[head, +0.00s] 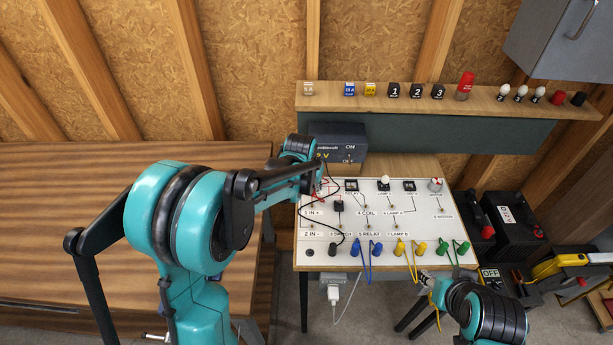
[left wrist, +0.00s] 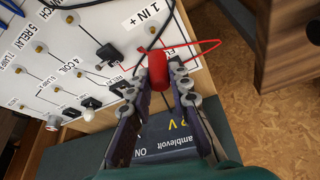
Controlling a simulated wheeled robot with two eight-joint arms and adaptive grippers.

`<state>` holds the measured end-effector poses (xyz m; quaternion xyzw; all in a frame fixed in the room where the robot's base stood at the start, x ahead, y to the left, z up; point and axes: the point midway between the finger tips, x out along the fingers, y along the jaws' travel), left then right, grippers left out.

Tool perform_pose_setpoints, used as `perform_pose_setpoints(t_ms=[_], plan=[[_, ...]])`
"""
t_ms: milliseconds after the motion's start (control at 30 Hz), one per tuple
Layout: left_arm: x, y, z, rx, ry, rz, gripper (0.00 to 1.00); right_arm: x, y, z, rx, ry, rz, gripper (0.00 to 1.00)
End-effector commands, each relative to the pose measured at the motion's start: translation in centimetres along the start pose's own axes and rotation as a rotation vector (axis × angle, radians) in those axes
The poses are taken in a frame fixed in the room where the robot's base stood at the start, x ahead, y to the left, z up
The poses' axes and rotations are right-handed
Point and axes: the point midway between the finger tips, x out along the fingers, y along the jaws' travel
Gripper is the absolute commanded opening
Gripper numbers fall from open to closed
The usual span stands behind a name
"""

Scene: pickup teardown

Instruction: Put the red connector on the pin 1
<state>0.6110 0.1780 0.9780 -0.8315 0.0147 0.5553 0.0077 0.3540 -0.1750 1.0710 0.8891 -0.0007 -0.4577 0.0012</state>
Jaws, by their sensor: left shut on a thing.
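The red connector (left wrist: 158,70) is held between the fingertips of my left gripper (left wrist: 165,78), with its red wire looping off to the right. In the head view my left gripper (head: 318,178) is over the upper left of the white panel (head: 375,205), and its arm covers part of that corner. The "1 IN +" label (left wrist: 141,18) is just beyond the connector in the left wrist view.
The shelf (head: 455,101) above holds small parts. A wooden bench (head: 110,250) is left.

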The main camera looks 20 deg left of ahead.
Motion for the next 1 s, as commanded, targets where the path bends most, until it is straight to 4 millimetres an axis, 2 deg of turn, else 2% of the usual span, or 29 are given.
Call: perform_pose_setpoints(t_ms=[600,1000], plan=[[4.5,0.0,1.9,0.001,0.000,0.000,0.00,2.9,0.0,2.1,0.000,0.000,0.000,0.40],[4.5,0.0,1.9,0.001,0.000,0.000,0.00,2.9,0.0,2.1,0.000,0.000,0.000,0.40]])
